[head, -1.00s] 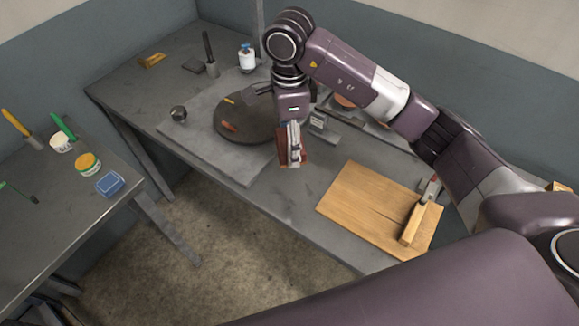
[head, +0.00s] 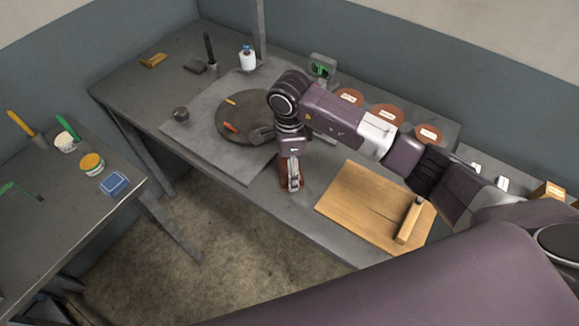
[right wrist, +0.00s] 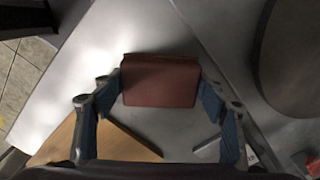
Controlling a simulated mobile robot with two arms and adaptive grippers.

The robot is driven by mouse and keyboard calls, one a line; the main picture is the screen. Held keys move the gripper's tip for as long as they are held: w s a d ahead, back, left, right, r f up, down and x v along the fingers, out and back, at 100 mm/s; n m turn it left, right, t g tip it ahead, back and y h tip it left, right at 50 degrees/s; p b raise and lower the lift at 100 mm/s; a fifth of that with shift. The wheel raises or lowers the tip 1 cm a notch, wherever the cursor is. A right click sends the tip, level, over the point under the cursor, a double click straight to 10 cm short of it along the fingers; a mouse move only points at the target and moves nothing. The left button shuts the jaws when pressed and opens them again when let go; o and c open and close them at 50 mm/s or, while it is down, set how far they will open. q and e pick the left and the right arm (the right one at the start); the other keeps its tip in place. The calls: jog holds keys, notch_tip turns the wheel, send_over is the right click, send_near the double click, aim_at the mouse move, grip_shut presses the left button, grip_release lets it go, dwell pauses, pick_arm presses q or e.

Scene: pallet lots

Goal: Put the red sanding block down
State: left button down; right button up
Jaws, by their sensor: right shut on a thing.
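The red sanding block (right wrist: 160,82) is a plain red-brown block held between the two blue-padded fingers of my right gripper (right wrist: 160,92) in the right wrist view. In the head view my right gripper (head: 292,182) points down over the front part of the grey workbench (head: 275,207), left of the wooden board. Only red edges of the block (head: 283,173) show around the fingers there. The block is at or just above the bench top; I cannot tell whether it touches. My left gripper is not in view.
A wooden board (head: 345,202) with a wood-handled tool (head: 409,222) lies right of the gripper. A dark round disc (head: 232,126) on a grey slab (head: 205,144) lies left. Red-brown discs (head: 385,114) sit behind my arm. A second table (head: 60,215) stands far left.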

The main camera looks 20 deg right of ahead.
jog(key=shift+f, duration=0.2)
jog(key=o, duration=1.2)
jog(key=shift+r, duration=0.15)
jog(key=shift+r, duration=0.2)
notch_tip(320, 180, up, 12)
jog(key=b, duration=0.3)
jog(key=shift+f, duration=0.1)
